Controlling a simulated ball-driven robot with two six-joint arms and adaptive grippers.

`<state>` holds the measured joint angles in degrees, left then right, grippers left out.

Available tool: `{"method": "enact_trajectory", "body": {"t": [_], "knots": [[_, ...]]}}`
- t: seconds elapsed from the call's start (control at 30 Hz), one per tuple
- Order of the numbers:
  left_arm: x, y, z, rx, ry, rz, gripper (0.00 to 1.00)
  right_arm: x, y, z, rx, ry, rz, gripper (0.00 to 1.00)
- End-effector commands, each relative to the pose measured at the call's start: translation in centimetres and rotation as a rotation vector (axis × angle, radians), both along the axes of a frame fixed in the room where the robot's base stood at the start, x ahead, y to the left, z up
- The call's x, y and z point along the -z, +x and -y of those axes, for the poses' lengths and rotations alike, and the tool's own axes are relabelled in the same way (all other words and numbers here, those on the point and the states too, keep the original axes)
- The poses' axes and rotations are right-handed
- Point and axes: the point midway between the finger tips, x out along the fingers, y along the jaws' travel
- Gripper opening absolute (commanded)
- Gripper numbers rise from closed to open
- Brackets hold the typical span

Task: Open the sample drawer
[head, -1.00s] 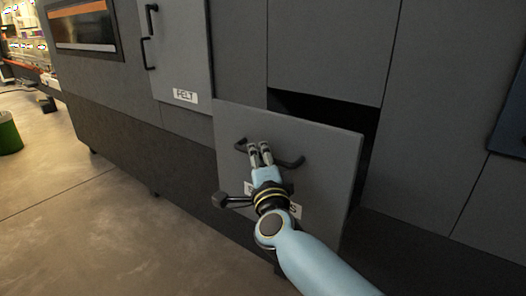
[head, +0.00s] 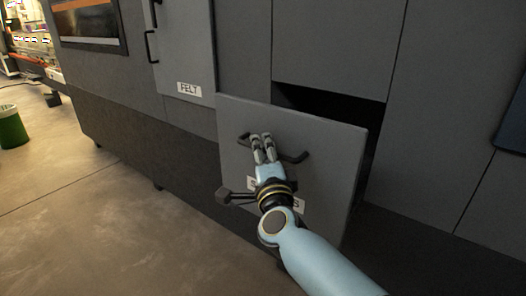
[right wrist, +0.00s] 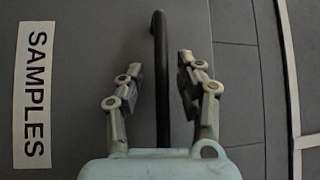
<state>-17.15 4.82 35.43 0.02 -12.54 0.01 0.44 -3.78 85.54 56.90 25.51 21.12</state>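The sample drawer has a grey front panel (head: 335,160) that stands out from the machine, with a dark gap behind its top edge. A black bar handle (head: 297,157) crosses the panel; it also shows upright in the right wrist view (right wrist: 159,60). My right gripper (head: 262,138) is at the handle. In the right wrist view its fingers (right wrist: 160,70) lie on either side of the bar, with a visible gap on each side. A "SAMPLES" label (right wrist: 36,95) is beside the handle, partly hidden by my arm in the head view. My left gripper is not in view.
The grey machine (head: 325,45) fills the back, with a closed "FELT" door (head: 185,55) and black handles at upper left. A green bin (head: 12,128) stands on the floor at far left. The floor (head: 110,215) at lower left is clear.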

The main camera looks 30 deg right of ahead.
Motion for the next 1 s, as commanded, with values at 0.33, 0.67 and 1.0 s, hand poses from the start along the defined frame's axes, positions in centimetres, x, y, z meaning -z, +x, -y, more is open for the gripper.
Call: {"method": "enact_trajectory", "body": {"t": [0.33,0.67,1.0], "knots": [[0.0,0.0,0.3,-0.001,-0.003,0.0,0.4,1.0,-5.2,-2.0,0.001,0.001,-0.005,0.36],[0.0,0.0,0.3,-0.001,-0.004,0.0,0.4,1.1,-6.8,-2.7,0.001,0.0,-0.003,0.36],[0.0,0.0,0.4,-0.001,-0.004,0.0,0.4,1.1,-6.7,-2.7,0.001,0.0,-0.003,0.36]]}}
